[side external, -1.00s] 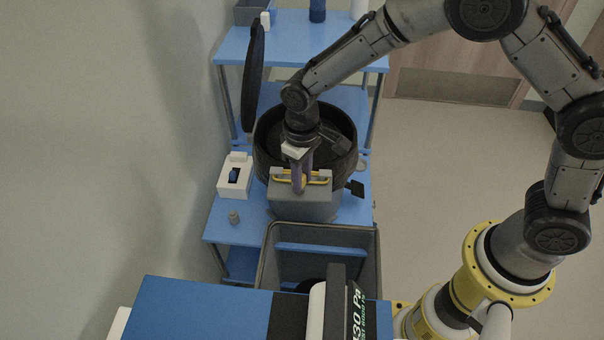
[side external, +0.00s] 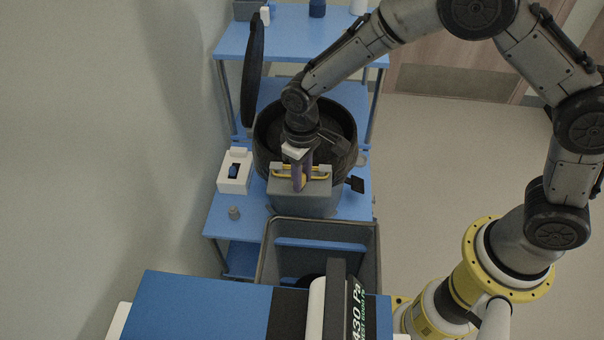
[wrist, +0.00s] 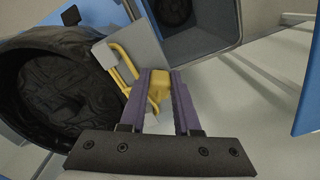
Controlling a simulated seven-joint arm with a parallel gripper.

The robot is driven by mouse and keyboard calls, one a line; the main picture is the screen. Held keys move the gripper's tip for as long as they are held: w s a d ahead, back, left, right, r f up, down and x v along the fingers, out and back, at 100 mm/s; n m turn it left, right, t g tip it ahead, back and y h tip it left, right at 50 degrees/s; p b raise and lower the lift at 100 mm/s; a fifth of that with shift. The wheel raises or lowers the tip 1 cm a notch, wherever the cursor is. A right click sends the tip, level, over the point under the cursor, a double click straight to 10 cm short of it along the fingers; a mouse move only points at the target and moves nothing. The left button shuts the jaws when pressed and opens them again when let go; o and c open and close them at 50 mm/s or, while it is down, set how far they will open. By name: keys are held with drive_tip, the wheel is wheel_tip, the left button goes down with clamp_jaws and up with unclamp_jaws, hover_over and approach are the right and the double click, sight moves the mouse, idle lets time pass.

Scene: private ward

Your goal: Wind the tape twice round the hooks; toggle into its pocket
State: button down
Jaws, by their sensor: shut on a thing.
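My gripper (side external: 298,182) has purple fingers and is over the front top of a grey box-like housing (side external: 305,203). In the wrist view its fingers (wrist: 160,84) are shut on a small yellow block, apparently the toggle (wrist: 158,92). Yellow tape or bar (wrist: 122,58) runs in bent strands beside the fingers, along the grey housing (wrist: 138,42). In the side view the yellow strand (side external: 283,169) shows on both sides of the fingers. I cannot tell hooks from tape or count the turns. I cannot identify the pocket.
A dark round tub (side external: 343,115) stands behind the housing, with an upright black lid (side external: 252,75) at its left. A white box (side external: 235,184) and a small grey knob (side external: 234,213) are on the blue shelf to the left. A grey bin (side external: 373,250) is in front.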

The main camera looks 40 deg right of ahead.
drive_tip(key=c, duration=0.5)
unclamp_jaws()
drive_tip(key=shift+c, duration=0.2)
wheel_tip(320, 180, up, 18)
drive_tip(key=shift+f, duration=0.1)
